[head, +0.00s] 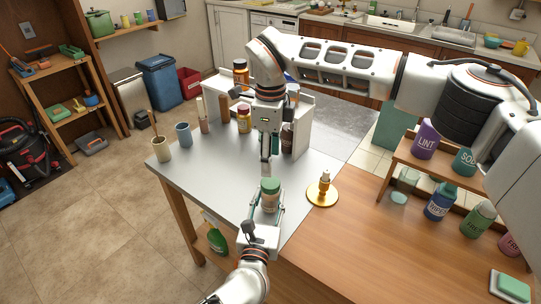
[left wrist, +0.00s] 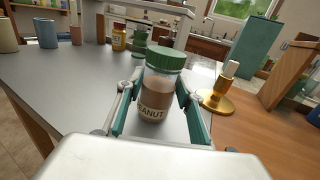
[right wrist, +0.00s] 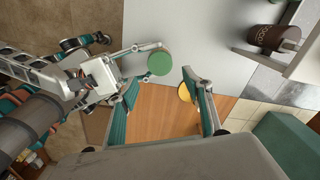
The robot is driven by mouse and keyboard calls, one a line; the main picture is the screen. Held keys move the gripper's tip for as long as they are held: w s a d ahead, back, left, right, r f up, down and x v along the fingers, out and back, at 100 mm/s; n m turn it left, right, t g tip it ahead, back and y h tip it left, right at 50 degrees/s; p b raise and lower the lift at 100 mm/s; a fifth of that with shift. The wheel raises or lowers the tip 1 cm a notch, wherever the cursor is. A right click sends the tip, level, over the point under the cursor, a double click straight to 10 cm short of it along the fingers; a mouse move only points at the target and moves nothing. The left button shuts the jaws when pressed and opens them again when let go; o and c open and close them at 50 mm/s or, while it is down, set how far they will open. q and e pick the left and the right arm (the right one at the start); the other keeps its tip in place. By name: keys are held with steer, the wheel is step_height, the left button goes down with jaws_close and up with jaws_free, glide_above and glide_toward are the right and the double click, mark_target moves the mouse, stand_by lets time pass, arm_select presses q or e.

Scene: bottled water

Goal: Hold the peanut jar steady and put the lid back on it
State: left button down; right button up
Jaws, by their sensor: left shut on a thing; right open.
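The peanut jar (left wrist: 153,98) is clear, with brown contents and a label reading "PEANUT", and stands upright at the grey tabletop. The green lid (left wrist: 166,60) sits level on its mouth; I cannot tell how tightly. The lid also shows in the head view (head: 270,185) and from above in the right wrist view (right wrist: 160,62). My left gripper (head: 267,205) is shut on the jar's body, one finger on each side. My right gripper (right wrist: 165,108) is open and empty; in the head view it points down just behind the lid, apart from it.
A brass holder with a pale stick (head: 322,190) stands right of the jar. A white shelf (head: 299,125) with several bottles stands at the back of the table. Cups (head: 183,134) stand at the left edge. Labelled containers (head: 440,201) stand at the right.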

mark_target(270, 182)
steer(key=shift+f, duration=4)
steer(key=shift+c, duration=0.4)
steer(key=c, duration=1.1)
steer(key=m, duration=0.8)
steer(key=shift+m, duration=0.4)
steer(key=o, duration=1.2)
steer(key=shift+o, duration=0.2)
